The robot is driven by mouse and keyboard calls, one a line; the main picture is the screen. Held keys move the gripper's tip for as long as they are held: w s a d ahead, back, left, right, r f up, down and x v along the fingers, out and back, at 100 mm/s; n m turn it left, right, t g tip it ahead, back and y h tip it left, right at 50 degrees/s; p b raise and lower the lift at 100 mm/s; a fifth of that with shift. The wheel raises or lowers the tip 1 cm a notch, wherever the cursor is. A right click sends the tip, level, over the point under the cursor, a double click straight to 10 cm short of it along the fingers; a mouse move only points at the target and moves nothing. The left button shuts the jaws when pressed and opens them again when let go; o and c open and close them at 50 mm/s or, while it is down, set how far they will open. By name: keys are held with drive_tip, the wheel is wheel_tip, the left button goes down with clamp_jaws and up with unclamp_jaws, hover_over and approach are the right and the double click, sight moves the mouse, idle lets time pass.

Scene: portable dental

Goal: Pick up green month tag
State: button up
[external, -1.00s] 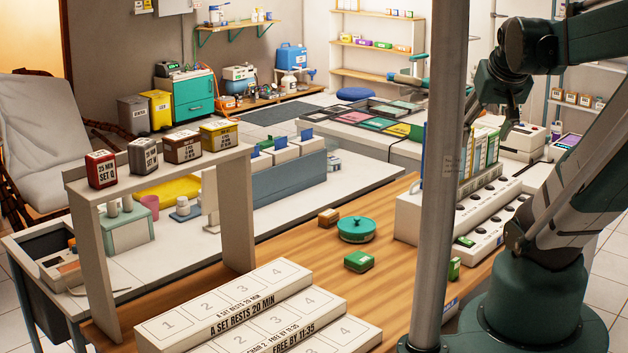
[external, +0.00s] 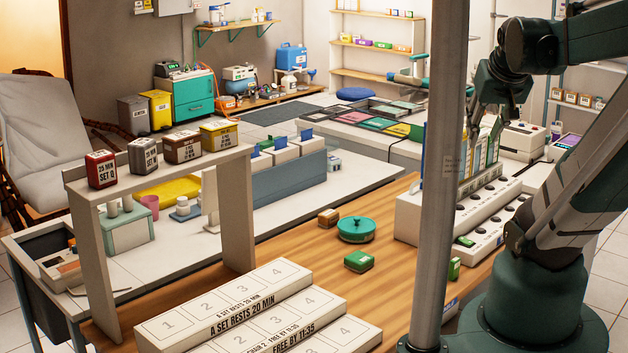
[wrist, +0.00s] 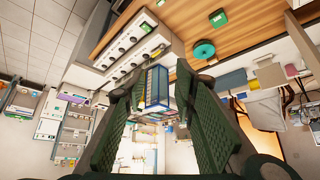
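My gripper (external: 489,118) is above the upright coloured cards or tags (external: 478,158) in the rack behind the pole. In the wrist view my gripper (wrist: 160,84) has its two dark green fingers spread apart, with nothing held. The blue-edged rack of cards (wrist: 156,92) shows between and beyond them. Some cards look green, but their print is too small to read, so I cannot tell which is the month tag. A green box (external: 358,261) and a small green piece (external: 454,268) lie on the wooden bench.
A grey pole (external: 445,200) stands in front of the rack. A white stepped block with round holes (external: 420,215) is beside it. A teal round container (external: 356,229) and a brown box (external: 328,217) sit on the bench. A white shelf (external: 235,205) stands at left.

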drive_tip(key=shift+f, duration=0.15)
drive_tip(key=m+g+h+b, duration=0.1)
drive_tip(key=m+g+b, duration=0.65)
drive_tip(key=b, duration=0.65)
hover_over(455, 259)
drive_tip(key=s, duration=0.1)
drive_tip(key=shift+m+t, duration=0.75)
drive_tip(key=shift+t, duration=0.1)
drive_tip(key=f, duration=3.3)
drive_tip(key=shift+a+f, duration=0.2)
drive_tip(key=shift+a, duration=0.2)
drive_tip(key=shift+f, duration=0.65)
drive_tip(key=shift+f, duration=0.1)
drive_tip(key=shift+w+d+f+b, duration=0.1)
drive_tip(key=shift+f+b, duration=0.1)
drive_tip(key=shift+f, duration=0.4)
drive_tip(key=shift+w+d+f+b, duration=0.1)
drive_tip(key=shift+f+b, duration=0.1)
drive_tip(key=shift+f, duration=0.4)
drive_tip(key=shift+w+d+f+b, duration=0.15)
drive_tip(key=shift+f+b, duration=0.25)
drive_tip(key=shift+f, duration=0.9)
drive_tip(key=shift+w+d+f+b, duration=0.15)
drive_tip(key=shift+f+b, duration=0.2)
drive_tip(key=shift+f, duration=0.9)
